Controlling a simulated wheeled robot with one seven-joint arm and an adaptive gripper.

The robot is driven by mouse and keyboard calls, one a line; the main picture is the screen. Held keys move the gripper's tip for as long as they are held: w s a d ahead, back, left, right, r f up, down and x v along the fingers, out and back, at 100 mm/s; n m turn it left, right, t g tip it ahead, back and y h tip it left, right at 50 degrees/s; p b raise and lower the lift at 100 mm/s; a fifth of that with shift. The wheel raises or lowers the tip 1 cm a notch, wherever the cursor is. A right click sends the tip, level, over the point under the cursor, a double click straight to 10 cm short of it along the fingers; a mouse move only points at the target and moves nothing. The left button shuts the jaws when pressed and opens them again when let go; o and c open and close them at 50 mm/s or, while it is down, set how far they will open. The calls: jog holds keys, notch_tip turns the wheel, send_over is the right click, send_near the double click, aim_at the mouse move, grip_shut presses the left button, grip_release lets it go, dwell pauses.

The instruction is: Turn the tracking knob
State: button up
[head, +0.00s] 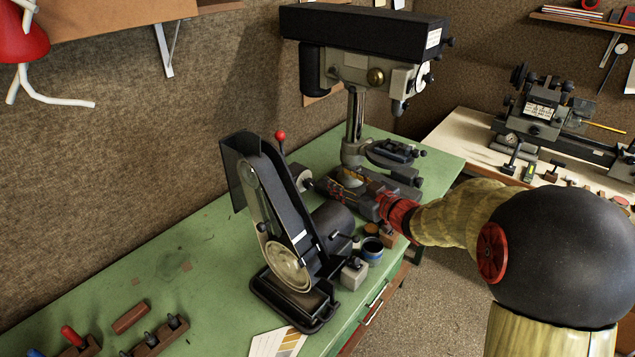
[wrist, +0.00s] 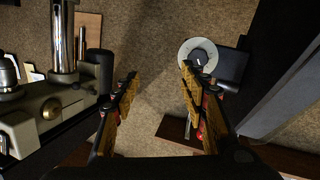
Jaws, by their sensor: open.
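The belt sander (head: 272,185) stands on the green bench, its dark belt arm leaning up and left. At its upper right side is a pale round wheel; a small dark knob (head: 308,184) sticks out there, seemingly the tracking knob. In the wrist view the pale disc with a dark knob (wrist: 203,57) at its centre lies just beyond the right fingertip. My gripper (head: 328,187) reaches in from the right, close to the knob. In the wrist view my gripper (wrist: 160,72) is open, with nothing between its fingers. Contact with the knob is not visible.
A drill press (head: 362,62) stands close behind my gripper; it fills the left of the wrist view. A red-ball lever (head: 281,137) rises from the sander. A blue tin (head: 372,250) stands below my arm. The bench (head: 190,245) left of the sander is mostly clear.

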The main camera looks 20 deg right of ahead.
aim_at(312, 185)
notch_tip(312, 185, down, 3)
jog(key=s+a+n+g+y, duration=0.1)
jog(key=s+a+n+y, duration=0.15)
jog(key=y, duration=0.25)
jog(key=shift+m, duration=0.35)
jog(key=x, duration=0.7)
jog(key=shift+w+a, duration=0.1)
jog(key=shift+w, duration=0.05)
jog(key=shift+c, duration=0.7)
grip_shut()
